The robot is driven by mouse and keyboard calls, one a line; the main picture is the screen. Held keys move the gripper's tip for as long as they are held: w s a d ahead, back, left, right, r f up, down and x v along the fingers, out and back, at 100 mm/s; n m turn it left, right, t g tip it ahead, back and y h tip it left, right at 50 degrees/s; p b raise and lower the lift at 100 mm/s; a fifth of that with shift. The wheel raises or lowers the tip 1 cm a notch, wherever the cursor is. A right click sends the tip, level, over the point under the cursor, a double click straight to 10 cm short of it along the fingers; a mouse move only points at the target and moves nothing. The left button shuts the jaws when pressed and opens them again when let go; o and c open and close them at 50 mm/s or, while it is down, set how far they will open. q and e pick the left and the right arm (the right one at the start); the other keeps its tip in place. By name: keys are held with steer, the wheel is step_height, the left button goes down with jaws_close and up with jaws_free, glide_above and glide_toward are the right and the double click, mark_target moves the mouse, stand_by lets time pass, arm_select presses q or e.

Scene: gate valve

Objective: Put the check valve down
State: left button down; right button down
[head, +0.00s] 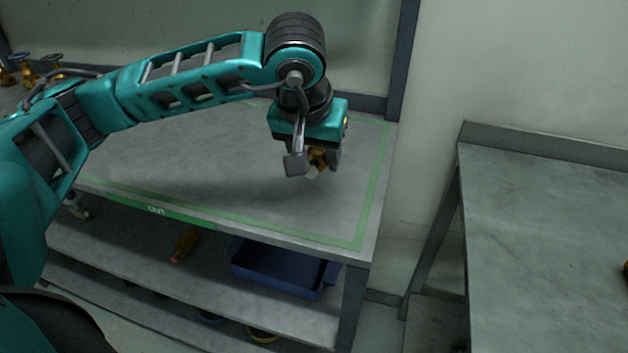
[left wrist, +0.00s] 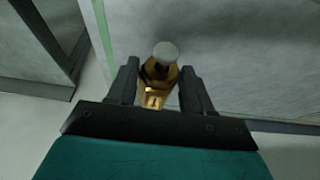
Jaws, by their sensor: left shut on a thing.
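My left gripper (head: 311,163) is shut on the check valve (head: 318,158), a small brass-coloured body with a pale round end. It is over the right part of the grey bench top (head: 200,155), inside the green outline. In the left wrist view the check valve (left wrist: 157,88) sits between the two dark fingers of the left gripper (left wrist: 160,85), its pale disc end towards the bench. The fingers hide part of the valve. I cannot tell whether it touches the bench top. My right gripper is not in view.
The bench top around the left gripper is clear. Brass valves (head: 27,70) stand at the far left. A blue bin (head: 280,268) and a brass part (head: 185,245) are on the shelf below. A second grey table (head: 550,230) stands at the right, across a gap.

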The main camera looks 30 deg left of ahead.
arm_select(q)
step_height(320, 180, down, 5)
steer(key=shift+f, duration=0.2)
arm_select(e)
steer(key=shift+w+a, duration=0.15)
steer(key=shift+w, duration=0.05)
arm_select(q)
steer(key=shift+f+b, duration=0.2)
steer(key=shift+b, duration=0.15)
steer(key=shift+c, duration=2.3)
jaws_free()
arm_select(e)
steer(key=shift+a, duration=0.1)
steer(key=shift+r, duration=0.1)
